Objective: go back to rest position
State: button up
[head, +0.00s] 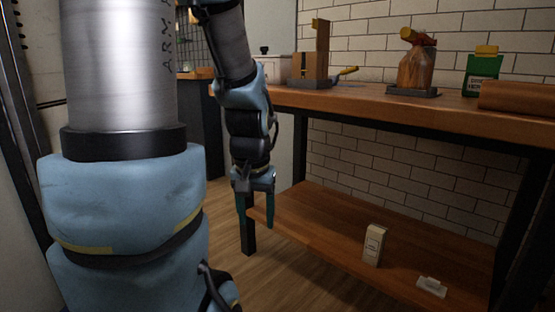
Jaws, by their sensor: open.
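My gripper (256,212) hangs pointing down in front of the table's left end, near the lower shelf's left edge. Its two fingers are apart and nothing shows between them. My arm runs up from it, and a large part of my own body fills the left of the view.
Brick wall stands behind.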

notch_tip(320, 180, up, 26)
jog(key=s+a+n+p, duration=0.1)
jog(key=s+a+p, duration=0.1)
jog(key=p, duration=2.6)
jog(key=shift+r, duration=0.2)
